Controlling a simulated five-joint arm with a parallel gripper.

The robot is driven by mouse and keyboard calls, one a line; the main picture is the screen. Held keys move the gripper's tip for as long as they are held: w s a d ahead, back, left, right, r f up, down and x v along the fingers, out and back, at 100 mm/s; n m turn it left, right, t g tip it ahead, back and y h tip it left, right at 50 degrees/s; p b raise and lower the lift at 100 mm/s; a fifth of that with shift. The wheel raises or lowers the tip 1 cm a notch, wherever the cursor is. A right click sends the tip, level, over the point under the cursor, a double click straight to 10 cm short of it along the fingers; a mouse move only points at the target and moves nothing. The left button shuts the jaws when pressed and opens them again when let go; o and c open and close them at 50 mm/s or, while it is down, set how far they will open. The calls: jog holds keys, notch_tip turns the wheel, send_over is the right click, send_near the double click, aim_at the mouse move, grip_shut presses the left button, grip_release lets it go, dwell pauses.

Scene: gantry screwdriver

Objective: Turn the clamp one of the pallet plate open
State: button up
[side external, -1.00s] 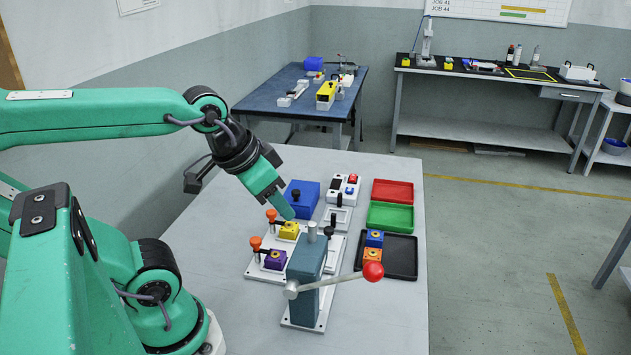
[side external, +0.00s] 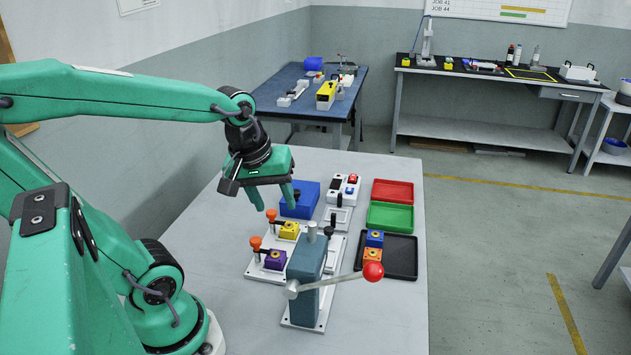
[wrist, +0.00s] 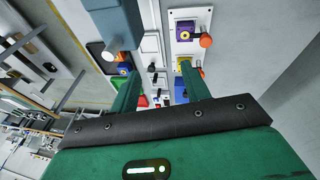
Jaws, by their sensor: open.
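The white pallet plate (side external: 262,277) lies on the grey table and holds a yellow block (side external: 289,230) and a purple block (side external: 275,260). Beside each block is a clamp with a black arm and an orange knob: one by the yellow block (side external: 271,214), one by the purple block (side external: 256,242). I cannot tell which is clamp one. My gripper (side external: 275,208) is open and empty, with its fingers pointing down above the yellow block's clamp. In the wrist view, the purple block (wrist: 185,31) and its orange knob (wrist: 205,40) show beyond the right finger, which partly hides the yellow block (wrist: 183,63).
A blue-grey lever press (side external: 306,262) with a red ball handle (side external: 372,271) stands in front, right of the plate. A blue box (side external: 300,198) is behind. Red (side external: 392,191) and green (side external: 390,216) trays and a black tray (side external: 402,262) lie right. The table's left is clear.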

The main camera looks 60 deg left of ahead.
jog(key=a+f+n+g, duration=0.2)
jog(key=a+f+n, duration=0.15)
jog(key=n, duration=0.45)
jog(key=n+g, duration=0.1)
jog(key=n, duration=0.8)
send_over(255, 239)
notch_tip(255, 239, down, 3)
jog(key=shift+f+h, duration=0.2)
jog(key=shift+h, duration=0.2)
jog(key=shift+f, duration=3.9)
jog(key=c, duration=1)
